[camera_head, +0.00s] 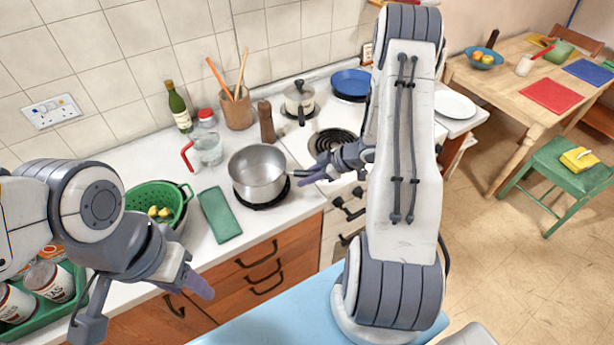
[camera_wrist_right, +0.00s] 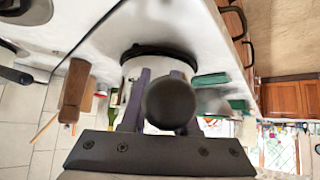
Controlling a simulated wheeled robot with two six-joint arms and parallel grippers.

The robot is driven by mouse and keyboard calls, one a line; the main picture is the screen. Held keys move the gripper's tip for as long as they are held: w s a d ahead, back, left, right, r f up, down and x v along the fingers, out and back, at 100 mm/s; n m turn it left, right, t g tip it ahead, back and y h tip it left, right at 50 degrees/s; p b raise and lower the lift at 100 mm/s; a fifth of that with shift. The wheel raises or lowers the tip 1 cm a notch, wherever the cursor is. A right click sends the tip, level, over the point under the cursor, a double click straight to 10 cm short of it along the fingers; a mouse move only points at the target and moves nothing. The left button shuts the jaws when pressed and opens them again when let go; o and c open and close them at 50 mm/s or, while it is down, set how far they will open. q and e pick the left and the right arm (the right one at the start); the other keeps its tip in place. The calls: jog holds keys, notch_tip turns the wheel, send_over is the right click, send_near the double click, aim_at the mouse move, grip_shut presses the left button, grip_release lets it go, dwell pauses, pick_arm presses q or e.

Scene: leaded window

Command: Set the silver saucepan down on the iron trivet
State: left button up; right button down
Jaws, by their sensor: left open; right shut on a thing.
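The silver saucepan (camera_head: 258,172) is upright directly over the black iron trivet (camera_head: 262,205) on the white counter. Its base looks at or very near the trivet; I cannot tell whether they touch. My right gripper (camera_head: 308,174) is shut on the saucepan's handle, to the right of the pan. In the right wrist view the fingers (camera_wrist_right: 160,98) flank the dark round handle end (camera_wrist_right: 170,103), with the pan's side (camera_wrist_right: 135,68) and the dark trivet (camera_wrist_right: 158,50) beyond. My left gripper (camera_head: 198,282) is open and empty, low in front of the counter's edge.
A green colander (camera_head: 160,200) with yellow fruit and a green cloth (camera_head: 219,214) lie left of the pan. A glass jug (camera_head: 208,148), utensil crock (camera_head: 237,110) and pepper mill (camera_head: 266,122) stand behind. The stove (camera_head: 335,140) with a lidded pot (camera_head: 299,98) is to the right.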

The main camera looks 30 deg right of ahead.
jog(key=shift+f, duration=0.1)
jog(key=c, duration=0.6)
grip_release()
jog(key=shift+s, duration=0.1)
